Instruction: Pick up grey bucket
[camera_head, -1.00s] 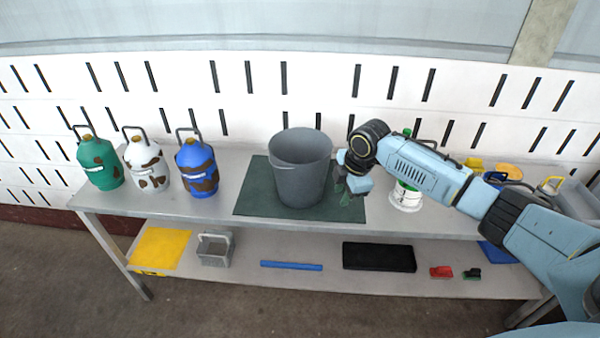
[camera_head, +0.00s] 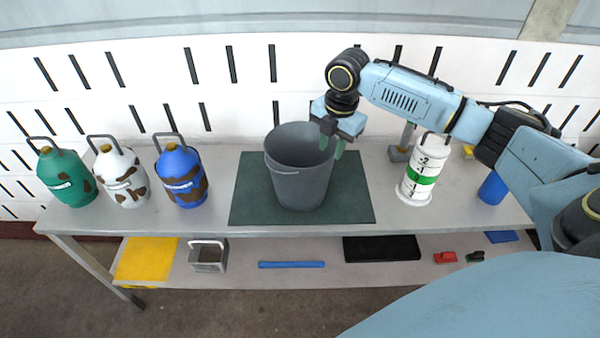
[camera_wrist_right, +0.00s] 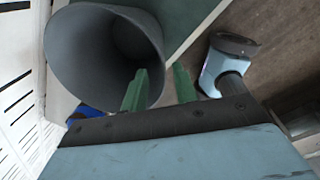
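The grey bucket (camera_head: 298,185) stands upright on a dark green mat (camera_head: 355,205) on the metal table. It also shows in the right wrist view (camera_wrist_right: 78,65), with its open mouth towards the camera. My right gripper (camera_head: 332,147) is at the bucket's right rim, its green fingers pointing down. In the right wrist view the gripper (camera_wrist_right: 160,88) is open; one finger overlaps the bucket's mouth and the other lies outside the rim. I cannot tell whether either finger touches the wall. My left gripper is not in view.
Green (camera_head: 66,175), white-brown (camera_head: 122,178) and blue (camera_head: 182,177) canisters stand at the left. A white canister with a green band (camera_head: 418,175) stands right of the mat. A blue cup (camera_head: 492,188) is further right. The lower shelf holds several items.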

